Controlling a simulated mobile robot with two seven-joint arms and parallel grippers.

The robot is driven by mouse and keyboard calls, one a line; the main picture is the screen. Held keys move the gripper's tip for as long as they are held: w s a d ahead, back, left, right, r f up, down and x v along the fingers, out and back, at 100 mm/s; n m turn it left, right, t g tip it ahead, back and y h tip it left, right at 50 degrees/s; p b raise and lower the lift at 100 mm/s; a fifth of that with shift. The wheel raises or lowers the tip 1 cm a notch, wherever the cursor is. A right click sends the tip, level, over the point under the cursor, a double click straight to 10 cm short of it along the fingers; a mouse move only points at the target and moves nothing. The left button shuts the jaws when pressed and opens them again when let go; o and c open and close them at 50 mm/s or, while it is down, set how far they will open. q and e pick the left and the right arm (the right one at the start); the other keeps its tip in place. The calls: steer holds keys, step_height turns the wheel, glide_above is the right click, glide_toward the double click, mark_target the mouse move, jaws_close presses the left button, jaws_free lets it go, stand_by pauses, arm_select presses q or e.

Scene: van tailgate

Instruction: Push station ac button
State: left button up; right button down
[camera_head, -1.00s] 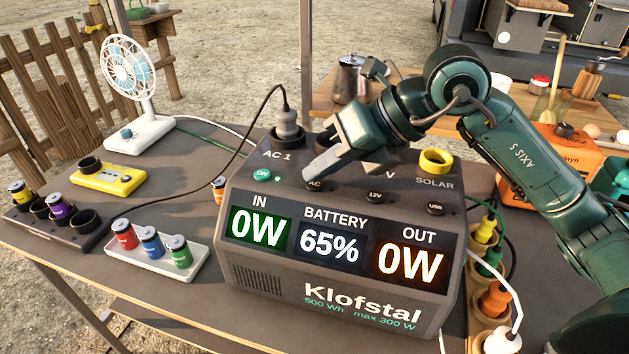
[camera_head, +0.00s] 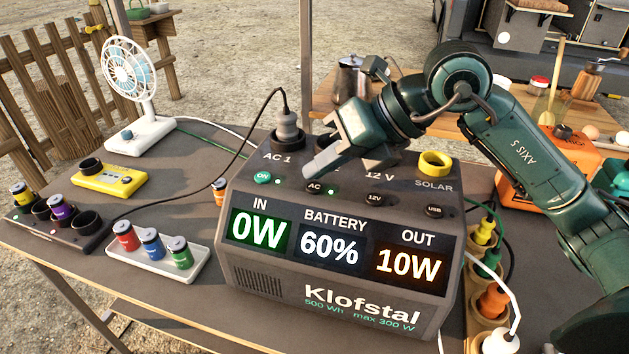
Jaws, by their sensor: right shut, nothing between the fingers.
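The grey power station (camera_head: 265,285) stands on the table. Its screens read IN 0W, BATTERY 60% and OUT 10W. On its top edge are a green ON button (camera_head: 262,178), the dark AC button (camera_head: 314,188) with a small lit green light beside it, a 12V button (camera_head: 374,199) and a USB button (camera_head: 434,211). My right gripper (camera_head: 310,171) is shut and empty, its tips just above and behind the AC button. I cannot tell whether they touch it. My left gripper is out of view.
A plug (camera_head: 287,125) stands in the AC 1 socket. A white fan (camera_head: 140,95), a yellow box (camera_head: 108,180) and a tray of batteries (camera_head: 150,262) are to the left. Plugs in a wooden holder (camera_head: 474,325) stand at the right. An orange box (camera_head: 540,165) is behind.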

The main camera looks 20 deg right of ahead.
mark_target(323, 188)
step_height(323, 188, up, 6)
steer(key=p, duration=0.4)
steer(key=shift+p, duration=0.4)
steer(key=shift+s, duration=0.1)
